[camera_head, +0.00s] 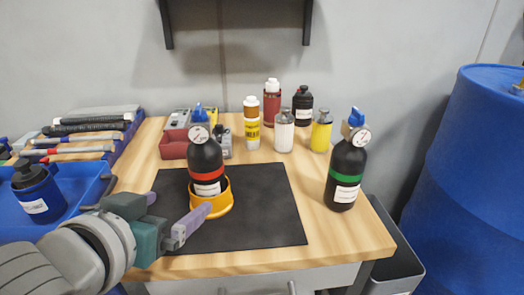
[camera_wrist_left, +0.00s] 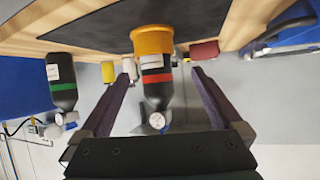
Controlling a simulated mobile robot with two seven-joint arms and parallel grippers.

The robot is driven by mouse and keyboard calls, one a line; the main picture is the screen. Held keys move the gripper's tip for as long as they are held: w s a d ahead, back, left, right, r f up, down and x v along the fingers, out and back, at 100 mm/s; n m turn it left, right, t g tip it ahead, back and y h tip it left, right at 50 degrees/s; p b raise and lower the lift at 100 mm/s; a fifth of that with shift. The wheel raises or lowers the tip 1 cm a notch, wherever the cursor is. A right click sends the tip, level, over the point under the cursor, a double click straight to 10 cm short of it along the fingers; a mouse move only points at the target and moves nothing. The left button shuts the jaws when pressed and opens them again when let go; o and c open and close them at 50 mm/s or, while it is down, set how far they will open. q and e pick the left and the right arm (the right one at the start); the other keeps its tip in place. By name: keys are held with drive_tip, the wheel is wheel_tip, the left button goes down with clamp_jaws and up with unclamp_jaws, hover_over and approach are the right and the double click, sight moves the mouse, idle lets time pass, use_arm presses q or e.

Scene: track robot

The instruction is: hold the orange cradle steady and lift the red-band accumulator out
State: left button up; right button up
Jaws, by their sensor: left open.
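The red-band accumulator (camera_head: 206,165) is a black bottle with a red band, white label and round gauge on top. It stands upright in the orange cradle (camera_head: 222,207) on the black mat (camera_head: 265,225). In the left wrist view, which is upside down, the accumulator (camera_wrist_left: 157,88) and cradle (camera_wrist_left: 152,40) appear between my fingers. My left gripper (camera_head: 184,205) is open in front and to the left of the cradle, one purple finger overlapping it in the picture. I cannot tell whether it touches. My right gripper is not in view.
A green-band accumulator (camera_head: 346,175) stands right of the mat. A blue tray (camera_head: 85,190) lies at left, a blue barrel (camera_head: 475,160) at right. The mat's right side is clear.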

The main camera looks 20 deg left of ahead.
sight(202, 193)
use_arm(q)
drive_tip(key=shift+w+f+t+b, duration=0.5)
drive_tip(key=shift+w+f, duration=0.15)
drive_tip(key=shift+f, duration=0.35)
drive_tip(key=shift+w, duration=0.35)
drive_tip(key=b+x, duration=0.2)
drive_tip(key=x, duration=0.7)
drive_tip(key=shift+w+d, duration=0.1)
drive_tip(key=shift+d, duration=0.05)
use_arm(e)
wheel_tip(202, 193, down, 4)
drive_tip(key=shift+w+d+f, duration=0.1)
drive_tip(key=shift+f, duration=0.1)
use_arm(q)
drive_tip(key=c, duration=1.2)
